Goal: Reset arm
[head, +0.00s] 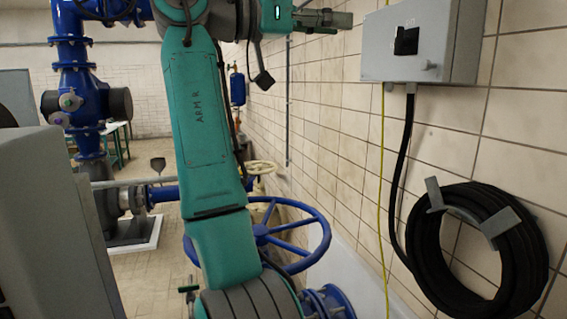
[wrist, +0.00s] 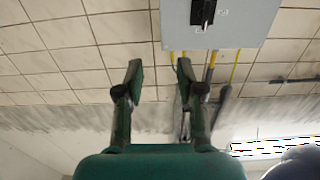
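My arm stands upright in the middle of the head view, a teal link marked "ARM R", and it bends to the right at the top of the picture. My gripper (head: 325,20) reaches right towards the tiled wall, left of a grey switch box (head: 455,45). In the wrist view my gripper (wrist: 158,72) has its two fingers apart with nothing between them. The grey box (wrist: 235,28) and its black switch (wrist: 203,12) show beyond the fingertips. The gripper looks apart from the box.
A coiled black hose (head: 425,235) hangs on the wall at right. A yellow cable (head: 382,170) runs down the wall. A large blue handwheel (head: 315,255) stands behind my arm. Blue pipes (head: 72,50) and a pump are at left. A grey cabinet-like block (head: 40,220) fills the near left.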

